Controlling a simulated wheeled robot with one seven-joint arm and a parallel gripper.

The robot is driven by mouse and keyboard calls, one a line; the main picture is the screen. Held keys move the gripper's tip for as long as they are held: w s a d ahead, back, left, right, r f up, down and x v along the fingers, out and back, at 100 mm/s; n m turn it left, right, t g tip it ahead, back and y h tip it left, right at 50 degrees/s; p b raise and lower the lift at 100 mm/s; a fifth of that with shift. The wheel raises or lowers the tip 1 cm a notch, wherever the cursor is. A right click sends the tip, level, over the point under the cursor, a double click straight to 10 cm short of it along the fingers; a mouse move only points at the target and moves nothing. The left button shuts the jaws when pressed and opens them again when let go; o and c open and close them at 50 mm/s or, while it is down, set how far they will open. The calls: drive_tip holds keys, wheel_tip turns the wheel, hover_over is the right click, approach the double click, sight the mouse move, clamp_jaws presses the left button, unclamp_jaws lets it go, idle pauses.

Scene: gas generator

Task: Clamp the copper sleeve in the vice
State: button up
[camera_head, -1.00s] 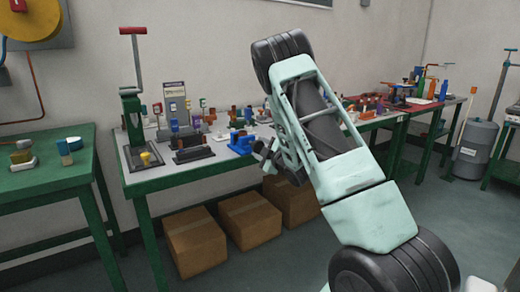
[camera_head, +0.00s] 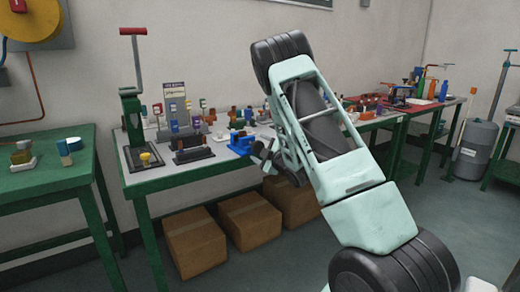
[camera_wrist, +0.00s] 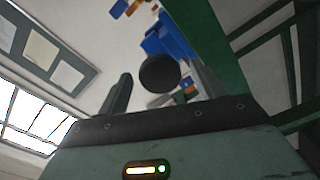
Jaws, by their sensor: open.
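A blue vice (camera_head: 240,143) stands at the front edge of the green-framed workbench (camera_head: 172,178). It also shows in the wrist view (camera_wrist: 168,38), beyond my fingers. My gripper (camera_head: 262,152) is just right of the vice, by the bench's front edge. In the wrist view my gripper (camera_wrist: 158,74) has its two dark fingers apart. A dark round knob-like thing (camera_wrist: 159,74) shows between them; I cannot tell whether they touch it. Small copper-brown parts (camera_head: 248,114) stand behind the vice; I cannot tell whether one is the sleeve.
A green press with a red handle (camera_head: 133,105) stands at the bench's left end. Several small parts and a dark fixture (camera_head: 192,153) crowd the top. Cardboard boxes (camera_head: 195,243) sit below. Another green table (camera_head: 45,178) is at the left. The floor in front is clear.

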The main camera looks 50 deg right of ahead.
drive_tip(key=shift+f+n+b, duration=0.2)
drive_tip(key=shift+n+b, duration=0.45)
drive_tip(key=shift+n, duration=0.05)
drive_tip(key=n+b, duration=0.2)
drive_tip(key=shift+n, duration=0.4)
drive_tip(key=shift+r+n, duration=0.2)
drive_tip(key=shift+n, duration=0.5)
drive_tip(key=c, duration=1)
drive_tip(key=shift+m+b, duration=0.4)
drive_tip(key=shift+m, duration=1.1)
